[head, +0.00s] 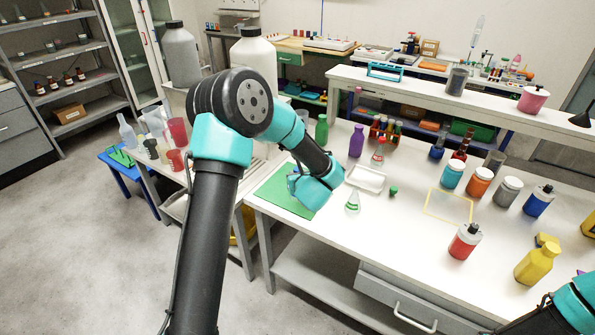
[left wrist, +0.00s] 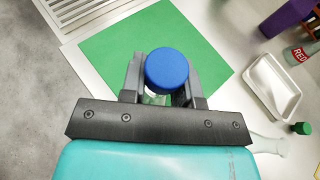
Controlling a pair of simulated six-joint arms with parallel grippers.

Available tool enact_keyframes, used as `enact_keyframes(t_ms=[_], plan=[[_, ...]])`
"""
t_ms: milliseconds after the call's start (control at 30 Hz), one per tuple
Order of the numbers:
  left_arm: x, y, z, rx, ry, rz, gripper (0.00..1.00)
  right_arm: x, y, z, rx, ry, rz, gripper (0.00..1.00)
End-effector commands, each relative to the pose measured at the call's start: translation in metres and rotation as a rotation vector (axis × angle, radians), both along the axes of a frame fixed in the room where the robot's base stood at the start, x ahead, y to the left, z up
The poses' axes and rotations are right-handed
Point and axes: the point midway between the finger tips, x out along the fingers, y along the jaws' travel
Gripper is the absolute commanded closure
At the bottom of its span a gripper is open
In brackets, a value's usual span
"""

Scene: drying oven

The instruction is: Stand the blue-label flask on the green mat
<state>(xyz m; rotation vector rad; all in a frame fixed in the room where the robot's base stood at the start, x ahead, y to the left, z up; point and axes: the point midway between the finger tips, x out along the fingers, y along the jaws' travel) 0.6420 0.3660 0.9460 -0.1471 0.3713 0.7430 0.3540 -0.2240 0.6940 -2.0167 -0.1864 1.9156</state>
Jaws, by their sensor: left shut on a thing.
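My left gripper (left wrist: 162,78) is shut on a flask with a round blue cap (left wrist: 167,66). A bit of its clear glass shows below the cap; its label and base are hidden. In the left wrist view the flask is over the green mat (left wrist: 110,50); I cannot tell whether it touches the mat. In the head view my left arm covers the flask and part of the green mat (head: 272,198). Only part of my right arm shows at the lower right; its gripper is out of view.
A white tray (head: 367,180), a green stopper (head: 393,191) and a red-label flask (head: 378,154) are farther right and back. A purple bottle (head: 356,141) and a green bottle (head: 321,130) stand behind the mat.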

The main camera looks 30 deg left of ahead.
Motion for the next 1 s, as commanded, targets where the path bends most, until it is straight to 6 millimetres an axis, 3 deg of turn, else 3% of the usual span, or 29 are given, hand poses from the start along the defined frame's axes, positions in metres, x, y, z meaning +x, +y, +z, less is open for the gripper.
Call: enact_keyframes(t_ms=[300,433,1000], plan=[[0.059,0.034,-0.007,0.001,-0.002,0.003,1.0,0.0,0.0,0.0,0.0,0.0,0.0,0.01],[0.075,0.043,-0.008,0.001,-0.002,0.002,1.0,0.0,0.0,0.0,0.0,0.0,0.0,0.01],[0.089,0.051,-0.014,0.0,0.002,0.001,1.0,0.0,0.0,0.0,0.0,0.0,0.0,0.01]])
